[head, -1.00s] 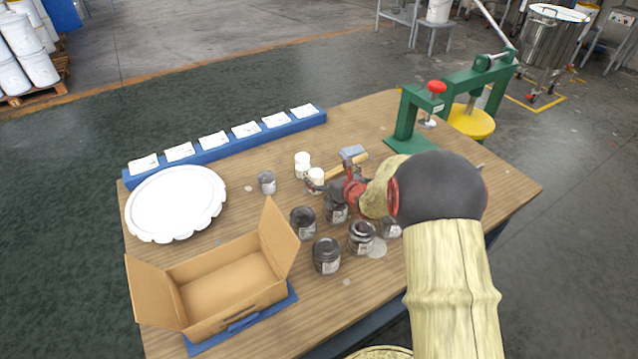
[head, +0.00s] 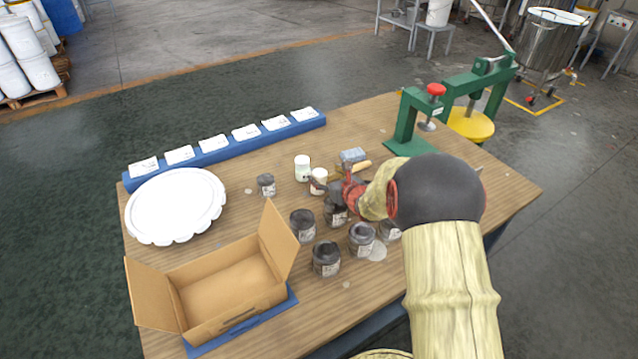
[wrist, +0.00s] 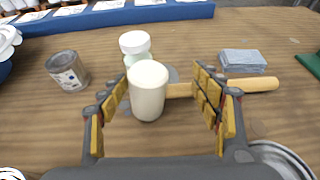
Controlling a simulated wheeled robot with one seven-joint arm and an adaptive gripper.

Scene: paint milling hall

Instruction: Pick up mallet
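The mallet has a pale wooden handle (wrist: 262,85) lying across the table. A white cylinder (wrist: 147,92) at the handle's left end looks like its head; it also shows in the head view (head: 318,182). My gripper (wrist: 162,78) is open, with its yellow-padded fingers apart. In the wrist view the white cylinder shows between the fingers, and the right finger covers part of the handle. I cannot tell whether the fingers touch the mallet. In the head view my gripper (head: 340,188) partly hides the handle (head: 361,167).
A white jar (head: 302,166) and grey tin (head: 266,184) stand close by. A grey-blue block (head: 352,155) lies beside the handle. Several dark jars (head: 326,257) stand in front. An open carton (head: 225,287), white scalloped tray (head: 176,204) and green press (head: 412,120) surround the work area.

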